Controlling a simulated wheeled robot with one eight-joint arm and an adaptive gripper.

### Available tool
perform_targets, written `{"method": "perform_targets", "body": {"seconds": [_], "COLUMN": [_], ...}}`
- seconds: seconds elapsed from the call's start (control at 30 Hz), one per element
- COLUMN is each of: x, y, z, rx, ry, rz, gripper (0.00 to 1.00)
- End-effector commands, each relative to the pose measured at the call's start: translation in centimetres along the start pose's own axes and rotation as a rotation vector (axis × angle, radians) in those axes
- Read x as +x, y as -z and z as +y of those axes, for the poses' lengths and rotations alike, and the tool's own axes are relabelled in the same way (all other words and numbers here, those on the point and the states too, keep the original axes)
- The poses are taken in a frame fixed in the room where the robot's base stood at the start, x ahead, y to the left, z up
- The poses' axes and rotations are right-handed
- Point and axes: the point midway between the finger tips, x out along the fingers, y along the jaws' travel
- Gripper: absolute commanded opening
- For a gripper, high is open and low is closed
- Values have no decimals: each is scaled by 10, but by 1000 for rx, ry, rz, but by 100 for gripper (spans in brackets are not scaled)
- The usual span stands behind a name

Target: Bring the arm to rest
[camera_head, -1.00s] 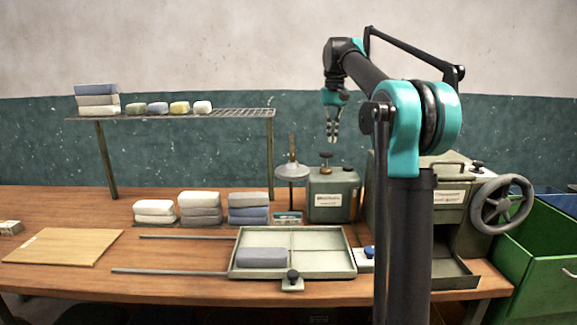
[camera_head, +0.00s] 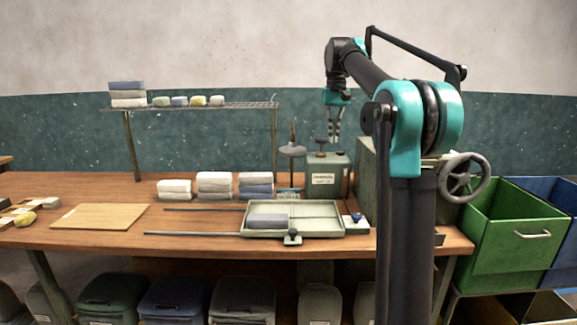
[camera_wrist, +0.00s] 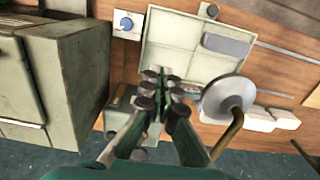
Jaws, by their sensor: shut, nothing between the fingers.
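My gripper (camera_head: 335,138) hangs pointing down in the head view, above the back of the bench by the green-grey canister (camera_head: 326,178). Its fingers are together with nothing between them. In the wrist view my gripper (camera_wrist: 163,80) shows over the canister, with the divided tray (camera_wrist: 185,52) beyond its fingertips. My arm is raised and bent, with the upper link reaching back toward the wall.
The wooden bench (camera_head: 95,240) carries the tray (camera_head: 322,230) with a grey block (camera_head: 267,221), stacked blocks (camera_head: 214,184) and a board (camera_head: 100,216). A wire rack (camera_head: 190,106) stands behind. A handwheel (camera_head: 464,178) and green bin (camera_head: 508,230) are at right.

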Motion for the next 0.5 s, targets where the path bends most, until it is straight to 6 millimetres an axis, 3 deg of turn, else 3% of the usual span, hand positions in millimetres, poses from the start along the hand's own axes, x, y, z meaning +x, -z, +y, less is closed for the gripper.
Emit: {"method": "perform_targets", "body": {"seconds": [0.37, 0.5], "x": [34, 56], "y": [-14, -26], "z": [5, 9], "rx": [0, 0], "ry": [3, 4], "rz": [38, 60], "gripper": [0, 0]}}
